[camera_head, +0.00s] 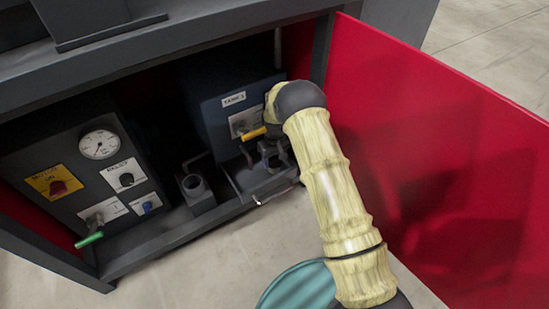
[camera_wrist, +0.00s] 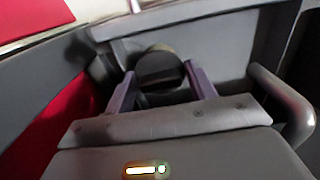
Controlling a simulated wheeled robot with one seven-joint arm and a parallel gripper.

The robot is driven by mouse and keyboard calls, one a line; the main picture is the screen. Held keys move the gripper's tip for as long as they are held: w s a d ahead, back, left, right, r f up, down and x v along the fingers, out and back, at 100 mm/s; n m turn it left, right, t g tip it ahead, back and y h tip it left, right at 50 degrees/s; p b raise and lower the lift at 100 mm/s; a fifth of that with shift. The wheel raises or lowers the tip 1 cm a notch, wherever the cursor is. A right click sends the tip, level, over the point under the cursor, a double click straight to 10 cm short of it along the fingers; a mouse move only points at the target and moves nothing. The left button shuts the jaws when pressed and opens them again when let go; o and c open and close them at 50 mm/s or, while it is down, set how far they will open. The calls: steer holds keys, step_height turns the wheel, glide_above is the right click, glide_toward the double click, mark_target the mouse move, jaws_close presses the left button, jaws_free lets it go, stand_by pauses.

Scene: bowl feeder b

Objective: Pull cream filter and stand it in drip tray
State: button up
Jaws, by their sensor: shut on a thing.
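My gripper (camera_wrist: 160,74) has its two purple-grey fingers on either side of a dark, round-ended piece (camera_wrist: 159,67) in the wrist view, and is shut on it. The piece looks dark in shadow; I cannot tell whether it is the cream filter. No clearly cream filter shows in the head view, where my arm covers part of the tank front. A dark tray-like frame (camera_head: 242,191), probably the drip tray, lies below the tank (camera_head: 225,114). My gripper's end is above or in front of it, mostly hidden by my wrist.
A yellow lever (camera_head: 252,133) sits on the tank front. A dark socket block (camera_head: 195,186) stands left of the tray. Further left is a panel (camera_head: 72,157) with gauge, knobs and green lever (camera_head: 89,240). The open red door (camera_head: 450,150) bounds the right. A teal round object (camera_head: 298,287) stands in front.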

mark_target(274, 158)
steer(key=shift+f, duration=0.25)
steer(key=o, duration=1.2)
steer(key=shift+c, duration=0.2)
step_height(274, 158, up, 17)
steer(key=p, duration=0.9)
steer(key=shift+r, duration=0.15)
